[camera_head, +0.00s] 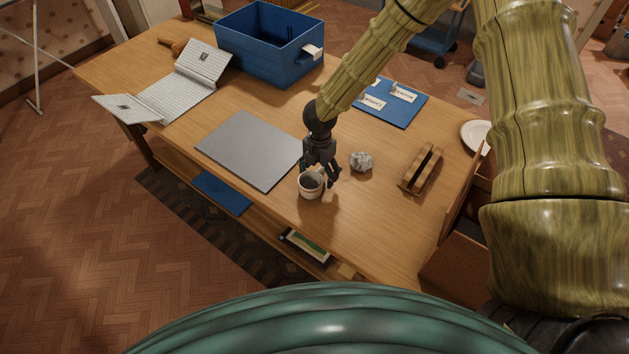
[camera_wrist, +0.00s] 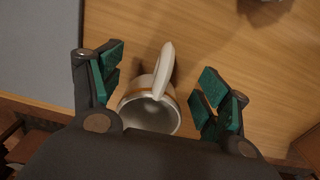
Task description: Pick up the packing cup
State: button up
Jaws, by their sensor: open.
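The packing cup (camera_head: 311,186) is a small pale cup with a tan band, standing upright on the wooden table near its front edge. In the wrist view the cup (camera_wrist: 150,107) lies between my two open fingers, with its handle pointing up in the picture. My gripper (camera_head: 322,176) is open above and around the cup. In the wrist view my gripper's green-padded fingers (camera_wrist: 160,90) stand on either side, with a gap to the cup on the right and a smaller one on the left. The cup's lower part is partly hidden by my palm.
A crumpled grey-white lump (camera_head: 361,161) lies right of my gripper. A grey mat (camera_head: 248,149) lies to the left. A wooden block holder (camera_head: 421,168) stands farther right. A blue crate (camera_head: 262,62), a blue board (camera_head: 402,112) and a white folded sheet (camera_head: 168,98) lie farther back.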

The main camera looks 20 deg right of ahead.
jog(key=c, duration=1.5)
jog(key=shift+c, duration=0.2)
jog(key=shift+r, duration=0.15)
